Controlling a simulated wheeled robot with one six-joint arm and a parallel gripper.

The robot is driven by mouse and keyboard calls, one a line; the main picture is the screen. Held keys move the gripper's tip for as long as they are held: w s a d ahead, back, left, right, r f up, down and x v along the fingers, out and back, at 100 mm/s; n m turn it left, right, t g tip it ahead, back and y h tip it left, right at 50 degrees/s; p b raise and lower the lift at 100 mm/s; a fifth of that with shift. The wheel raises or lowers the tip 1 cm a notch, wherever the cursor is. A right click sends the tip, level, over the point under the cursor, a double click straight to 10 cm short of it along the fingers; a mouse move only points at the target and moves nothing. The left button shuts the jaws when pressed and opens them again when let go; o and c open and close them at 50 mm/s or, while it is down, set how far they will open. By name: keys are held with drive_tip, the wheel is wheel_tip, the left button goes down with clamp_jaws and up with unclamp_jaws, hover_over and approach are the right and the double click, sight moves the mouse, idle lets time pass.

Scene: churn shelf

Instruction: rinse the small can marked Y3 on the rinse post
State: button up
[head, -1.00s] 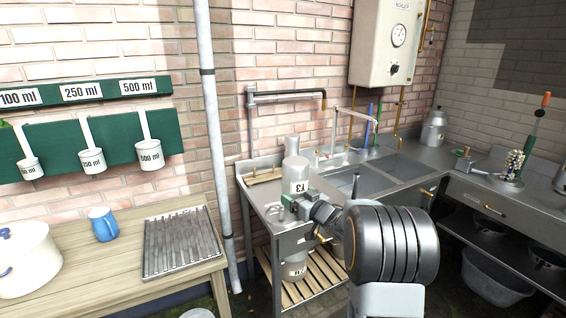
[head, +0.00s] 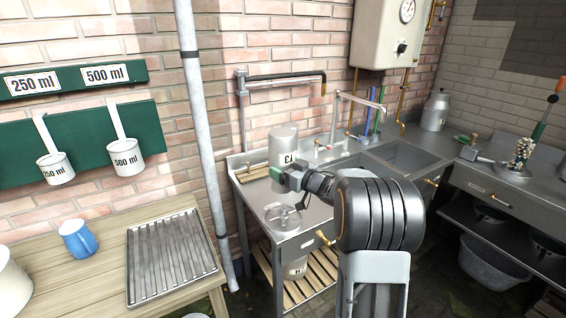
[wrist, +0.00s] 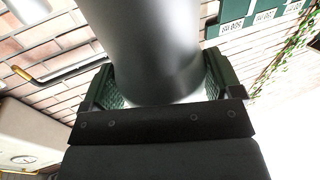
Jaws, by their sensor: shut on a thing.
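The small can marked Y3 (head: 284,142) is upside down, with its wide base up and its label inverted. My gripper (head: 290,177) is shut on it; in the wrist view the green-padded jaws (wrist: 160,88) grip either side of the grey can (wrist: 150,40). The can's lower end is partly hidden by the gripper. A round spoked metal fixture, seemingly the rinse post (head: 284,215), stands on the steel worktop, just below and in front of the can in the picture. The can looks apart from it.
A wall pipe with a black-sleeved arm (head: 285,79) is above and behind the can. The sink (head: 400,155) and tap (head: 358,100) lie to the right. A ribbed metal rack (head: 170,255) and blue mug (head: 77,238) are on the wooden table at left.

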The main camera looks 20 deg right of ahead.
wheel_tip(320, 180, down, 11)
drive_tip(key=b, duration=0.9)
drive_tip(key=shift+d+r, duration=0.1)
drive_tip(key=shift+d, duration=0.05)
drive_tip(key=shift+s+d, duration=0.1)
drive_tip(key=shift+s, duration=0.05)
idle(0.6)
drive_tip(key=shift+f+b, duration=0.4)
drive_tip(key=shift+f, duration=0.6)
idle(2.0)
